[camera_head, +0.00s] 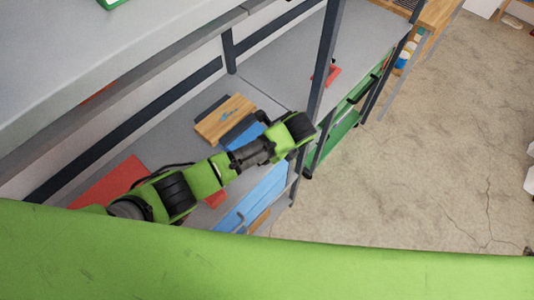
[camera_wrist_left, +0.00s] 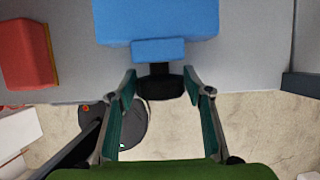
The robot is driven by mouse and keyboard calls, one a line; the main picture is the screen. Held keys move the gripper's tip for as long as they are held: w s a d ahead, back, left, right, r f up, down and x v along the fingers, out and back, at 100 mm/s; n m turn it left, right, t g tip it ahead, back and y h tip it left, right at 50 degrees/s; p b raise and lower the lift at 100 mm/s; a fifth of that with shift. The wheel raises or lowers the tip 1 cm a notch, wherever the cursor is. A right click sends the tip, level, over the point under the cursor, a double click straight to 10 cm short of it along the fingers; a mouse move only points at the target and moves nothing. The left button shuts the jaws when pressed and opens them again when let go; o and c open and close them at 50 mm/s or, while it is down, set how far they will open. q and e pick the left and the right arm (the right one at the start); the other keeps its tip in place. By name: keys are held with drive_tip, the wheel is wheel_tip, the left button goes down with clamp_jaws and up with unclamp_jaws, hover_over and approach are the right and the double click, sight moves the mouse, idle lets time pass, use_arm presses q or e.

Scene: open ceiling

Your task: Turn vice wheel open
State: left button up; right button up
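The blue vice (camera_wrist_left: 155,20) fills the top middle of the left wrist view, with a smaller blue block on its near side. A dark shaft runs from it to a black wheel (camera_wrist_left: 160,87). My left gripper (camera_wrist_left: 164,88) is open, one finger on each side of the wheel. I cannot tell whether either finger touches it. In the head view, blue surfaces (camera_head: 265,190) show behind my green left arm, which hides much of that area. The left fingertips and the wheel cannot be made out clearly there. My right gripper is not in view.
A red block (camera_wrist_left: 25,53) lies left of the vice in the left wrist view. A wooden piece (camera_head: 225,118) lies on the grey shelf (camera_head: 275,75). A dark upright post (camera_head: 325,60) stands close to my arm. Open floor (camera_head: 430,160) lies to the right.

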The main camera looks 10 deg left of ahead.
use_arm(q)
drive_tip(key=c, duration=0.5)
drive_tip(key=shift+t+h, duration=0.4)
drive_tip(key=shift+h, duration=0.1)
drive_tip(key=o, duration=1.1)
drive_tip(key=v, duration=1.2)
